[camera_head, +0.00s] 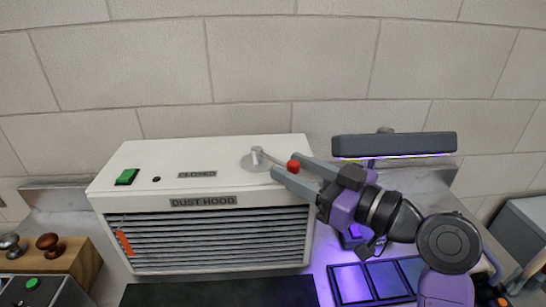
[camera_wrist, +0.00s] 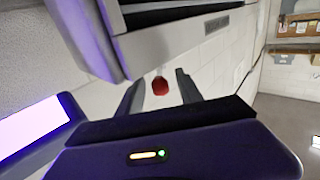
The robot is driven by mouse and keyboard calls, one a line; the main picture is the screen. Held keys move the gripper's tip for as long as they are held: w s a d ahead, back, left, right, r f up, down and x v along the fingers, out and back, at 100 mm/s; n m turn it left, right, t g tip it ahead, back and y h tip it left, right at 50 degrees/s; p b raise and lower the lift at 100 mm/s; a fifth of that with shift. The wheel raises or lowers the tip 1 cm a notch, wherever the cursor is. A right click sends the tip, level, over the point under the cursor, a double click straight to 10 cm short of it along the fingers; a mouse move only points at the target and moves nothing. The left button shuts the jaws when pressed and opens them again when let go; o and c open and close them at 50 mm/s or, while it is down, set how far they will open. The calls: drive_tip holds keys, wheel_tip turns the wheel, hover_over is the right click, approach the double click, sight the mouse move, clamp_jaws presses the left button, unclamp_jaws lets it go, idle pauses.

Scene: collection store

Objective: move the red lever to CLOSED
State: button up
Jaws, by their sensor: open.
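The red lever knob (camera_head: 293,165) sits at the end of a thin metal arm on a round silver pivot (camera_head: 255,160), on top of the white dust hood. The lever points right, away from the CLOSED label (camera_head: 197,174) on the hood's top. My gripper (camera_head: 284,166) is open, with its fingers reaching in from the right around the knob. In the wrist view the knob (camera_wrist: 160,86) shows between the two fingers (camera_wrist: 158,92), with a gap on each side. Contact cannot be told.
The white dust hood (camera_head: 130,205) has a green switch (camera_head: 127,177) at top left and a louvred front with an orange tag (camera_head: 124,242). A grey lamp bar (camera_head: 394,144) stands behind my arm at right. The block wall is behind.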

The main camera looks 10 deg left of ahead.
drive_tip(key=shift+w+a, duration=0.15)
drive_tip(key=shift+a, duration=0.05)
clamp_jaws()
idle(1.4)
